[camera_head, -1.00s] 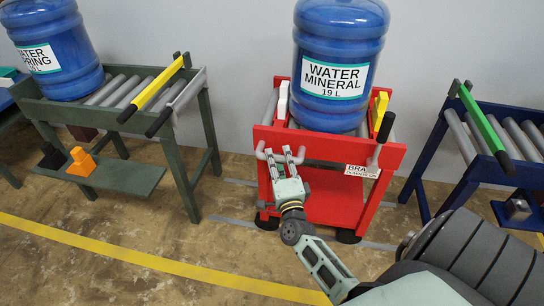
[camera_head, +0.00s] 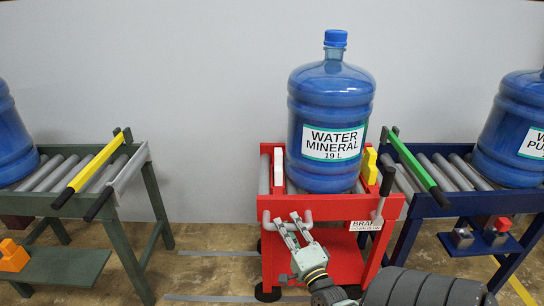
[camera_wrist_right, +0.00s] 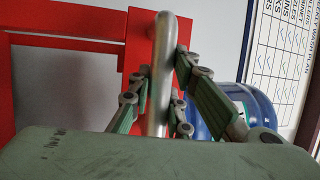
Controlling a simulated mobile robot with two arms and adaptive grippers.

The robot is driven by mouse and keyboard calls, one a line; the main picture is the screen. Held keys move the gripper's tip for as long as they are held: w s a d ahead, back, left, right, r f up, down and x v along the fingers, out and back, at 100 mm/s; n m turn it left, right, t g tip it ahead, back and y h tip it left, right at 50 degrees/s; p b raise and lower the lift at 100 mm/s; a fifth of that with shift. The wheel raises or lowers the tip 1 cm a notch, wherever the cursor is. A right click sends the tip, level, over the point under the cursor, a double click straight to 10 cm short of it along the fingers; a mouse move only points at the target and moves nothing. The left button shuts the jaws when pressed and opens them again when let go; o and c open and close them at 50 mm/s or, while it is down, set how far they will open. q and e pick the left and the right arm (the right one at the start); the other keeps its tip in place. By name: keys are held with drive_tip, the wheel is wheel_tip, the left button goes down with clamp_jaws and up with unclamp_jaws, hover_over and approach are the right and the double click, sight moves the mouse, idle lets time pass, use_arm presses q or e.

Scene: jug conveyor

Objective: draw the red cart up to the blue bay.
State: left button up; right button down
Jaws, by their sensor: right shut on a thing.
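The red cart (camera_head: 330,207) stands close beside the blue bay (camera_head: 425,207), at its left; the front corner of the cart overlaps the bay's frame in the head view, so I cannot tell if they touch. A blue mineral water jug (camera_head: 331,110) stands upright on the cart's rollers. My right gripper (camera_head: 293,228) is at the cart's front left, shut on the grey handle. In the wrist view my right gripper (camera_wrist_right: 163,75) has its fingers on both sides of the handle bar (camera_wrist_right: 163,40). My left gripper is not in view.
A black-gripped brake lever (camera_head: 385,182) stands upright at the cart's front right, above a brake label (camera_head: 366,226). A green stand (camera_head: 147,190) with a yellow bar (camera_head: 93,168) is at left, with open floor before the cart. Another jug (camera_head: 512,130) stands on the blue bay.

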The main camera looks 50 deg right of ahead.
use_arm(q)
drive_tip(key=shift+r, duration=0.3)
use_arm(e)
drive_tip(key=shift+s+d, duration=1.1)
drive_tip(key=shift+s, duration=0.05)
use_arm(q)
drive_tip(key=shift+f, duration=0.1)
use_arm(e)
drive_tip(key=c, duration=1.6)
unclamp_jaws()
drive_tip(key=shift+s, duration=0.1)
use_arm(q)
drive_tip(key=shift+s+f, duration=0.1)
use_arm(e)
drive_tip(key=shift+s+a+f, duration=0.1)
drive_tip(key=v, duration=1.1)
drive_tip(key=shift+s+a, duration=0.15)
drive_tip(key=shift+s, duration=0.15)
